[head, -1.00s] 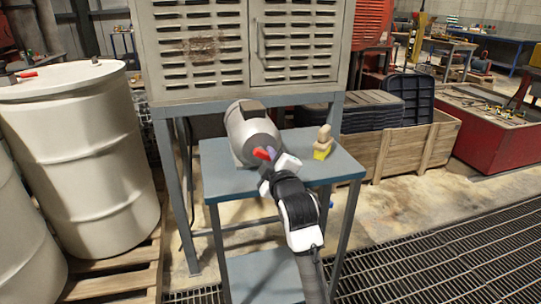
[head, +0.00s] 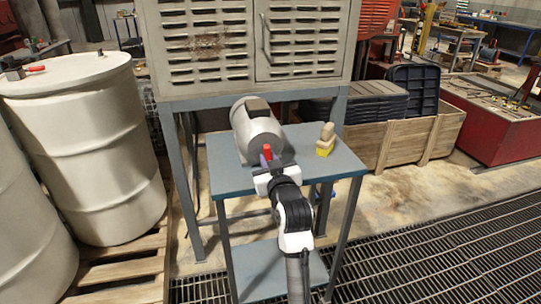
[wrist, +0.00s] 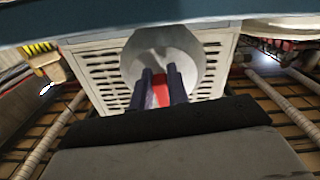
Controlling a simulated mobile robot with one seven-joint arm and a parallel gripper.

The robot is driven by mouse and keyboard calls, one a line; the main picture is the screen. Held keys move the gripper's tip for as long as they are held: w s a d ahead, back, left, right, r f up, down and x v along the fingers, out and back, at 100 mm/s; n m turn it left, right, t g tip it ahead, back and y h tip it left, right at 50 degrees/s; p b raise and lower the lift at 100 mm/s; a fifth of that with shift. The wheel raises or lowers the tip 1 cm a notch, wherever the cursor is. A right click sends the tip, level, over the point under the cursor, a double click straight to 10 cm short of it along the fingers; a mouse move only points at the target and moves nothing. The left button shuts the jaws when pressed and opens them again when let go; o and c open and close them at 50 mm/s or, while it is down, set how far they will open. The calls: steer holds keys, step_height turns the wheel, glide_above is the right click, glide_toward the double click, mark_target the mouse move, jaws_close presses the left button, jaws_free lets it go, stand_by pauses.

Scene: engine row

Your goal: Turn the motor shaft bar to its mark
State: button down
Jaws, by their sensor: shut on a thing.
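The motor (head: 255,130) is a grey cylinder with a dark box on top, lying on the blue-grey table. Its round end faces my arm; it also shows in the wrist view (wrist: 190,50). The red shaft bar (head: 267,150) stands out at that end, close to upright in the head view. My gripper (head: 268,160) is at the motor's end face. In the wrist view its two dark fingers (wrist: 161,80) lie on either side of the red bar (wrist: 160,96), shut on it. I cannot make out the mark. My gripper hides part of the bar and shaft.
A beige and yellow object (head: 325,140) stands on the table (head: 335,164) to the right of the motor. A louvred cabinet (head: 225,45) rises behind. White drums (head: 95,145) stand at left, a wooden crate (head: 410,140) at right. Floor grating lies at the front right.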

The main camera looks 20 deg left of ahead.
steer(key=shift+a+m+p, duration=0.1)
steer(key=shift+m+p, duration=0.25)
steer(key=shift+m, duration=0.35)
steer(key=c, duration=1.4)
jaws_free()
steer(key=shift+o, duration=0.2)
steer(key=shift+s, duration=0.1)
steer(key=b+v, duration=0.2)
steer(key=v, duration=1.1)
steer(key=shift+s+d+b, duration=0.25)
steer(key=shift+s+b, duration=0.05)
